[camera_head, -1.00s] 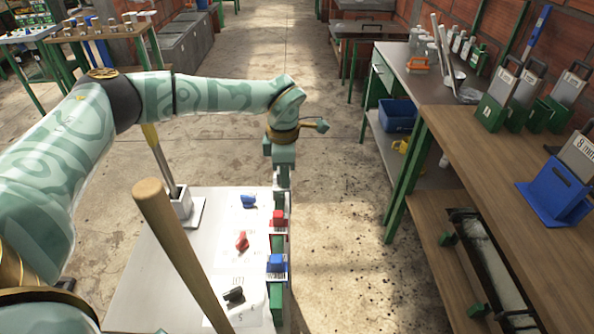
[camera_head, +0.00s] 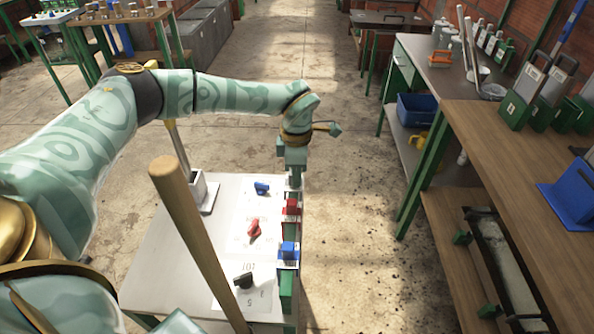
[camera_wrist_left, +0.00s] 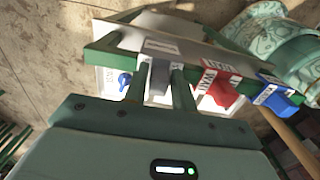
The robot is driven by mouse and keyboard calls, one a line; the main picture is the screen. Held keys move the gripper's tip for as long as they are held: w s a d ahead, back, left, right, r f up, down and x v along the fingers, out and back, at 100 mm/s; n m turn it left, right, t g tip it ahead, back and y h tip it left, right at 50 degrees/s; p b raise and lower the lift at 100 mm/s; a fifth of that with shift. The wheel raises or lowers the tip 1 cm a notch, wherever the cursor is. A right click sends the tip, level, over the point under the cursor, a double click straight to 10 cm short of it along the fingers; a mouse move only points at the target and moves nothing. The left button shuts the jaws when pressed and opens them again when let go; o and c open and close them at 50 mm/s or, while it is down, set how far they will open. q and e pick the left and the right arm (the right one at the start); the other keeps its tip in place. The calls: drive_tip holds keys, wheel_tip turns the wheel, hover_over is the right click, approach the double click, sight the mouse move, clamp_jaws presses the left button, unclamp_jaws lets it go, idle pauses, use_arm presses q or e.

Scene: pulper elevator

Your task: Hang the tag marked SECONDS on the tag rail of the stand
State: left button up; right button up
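The stand (camera_head: 160,255) has a pale top, with a green rail along its right edge. A red tag (camera_head: 291,207) and a blue tag (camera_head: 288,251) sit on that rail. They also show in the left wrist view, the red tag (camera_wrist_left: 220,90) nearer my fingers than the blue tag (camera_wrist_left: 280,100). My left gripper (camera_head: 294,184) is at the rail's far end, pointing down. In the left wrist view its fingers (camera_wrist_left: 161,80) close on a grey tag (camera_wrist_left: 158,78) with a white label. The label is unreadable, and I cannot tell whether the tag rests on the rail. My right gripper is out of view.
Blue (camera_head: 262,188), red (camera_head: 254,228) and black (camera_head: 243,281) pieces lie on a sheet on the stand. A wooden handle (camera_head: 190,225) rises in front. A wooden bench (camera_head: 500,150) stands right, beyond open floor (camera_head: 350,220).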

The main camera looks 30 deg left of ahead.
use_arm(q)
drive_tip(key=shift+o, duration=1.4)
wheel_tip(320, 180, up, 16)
drive_tip(key=p, duration=0.5)
drive_tip(key=shift+r, duration=0.25)
